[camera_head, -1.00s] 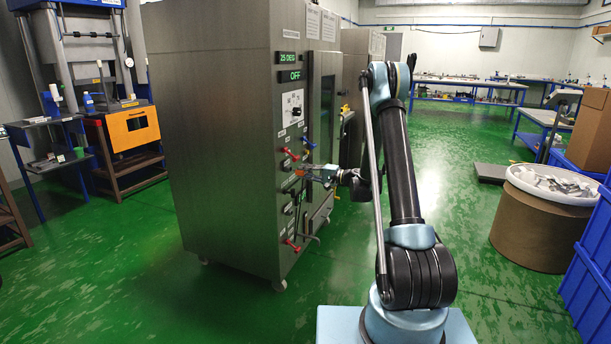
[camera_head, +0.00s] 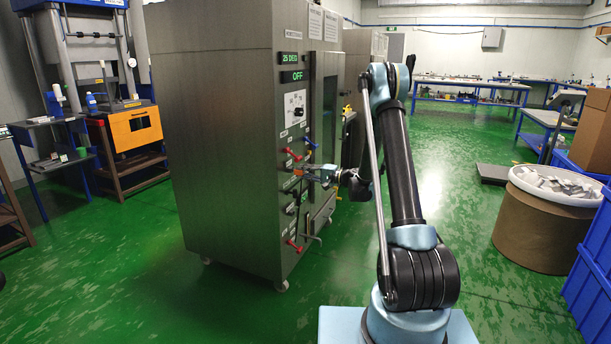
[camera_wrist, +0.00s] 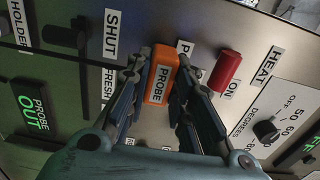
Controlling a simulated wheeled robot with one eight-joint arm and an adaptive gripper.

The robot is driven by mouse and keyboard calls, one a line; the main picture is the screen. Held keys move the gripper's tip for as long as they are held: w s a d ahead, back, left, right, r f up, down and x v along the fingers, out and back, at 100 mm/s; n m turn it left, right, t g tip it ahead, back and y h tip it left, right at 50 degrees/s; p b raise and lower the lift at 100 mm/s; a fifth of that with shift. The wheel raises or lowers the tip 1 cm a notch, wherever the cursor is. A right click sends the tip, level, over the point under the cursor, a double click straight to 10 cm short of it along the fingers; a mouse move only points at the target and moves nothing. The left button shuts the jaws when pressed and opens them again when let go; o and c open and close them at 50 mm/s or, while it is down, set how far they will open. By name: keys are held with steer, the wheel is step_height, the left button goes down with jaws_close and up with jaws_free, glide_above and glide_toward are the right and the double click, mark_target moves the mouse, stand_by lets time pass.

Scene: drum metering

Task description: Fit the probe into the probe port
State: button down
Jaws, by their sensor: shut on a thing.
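The probe has an orange handle labelled PROBE (camera_wrist: 161,78), seen in the wrist view between my fingers. My gripper (camera_wrist: 159,88) is shut on this handle, with one finger on each side. In the head view my gripper (camera_head: 309,174) is at the control panel on the cabinet's right-hand face. The probe's far end and the probe port are not clearly visible; a label beginning with P (camera_wrist: 184,49) is partly hidden beside the handle. A green display (camera_wrist: 32,110) reads PROBE OUT. I cannot tell whether the probe touches the panel.
The grey cabinet (camera_head: 222,140) has red handles, a blue handle and a dial by my gripper. In the wrist view a red knob (camera_wrist: 225,71) sits close right of the probe and a black knob (camera_wrist: 62,36) left.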

steer(key=shift+x, duration=0.85)
steer(key=c, duration=1.3)
jaws_free()
steer(key=shift+d, duration=0.1)
steer(key=v, duration=1.2)
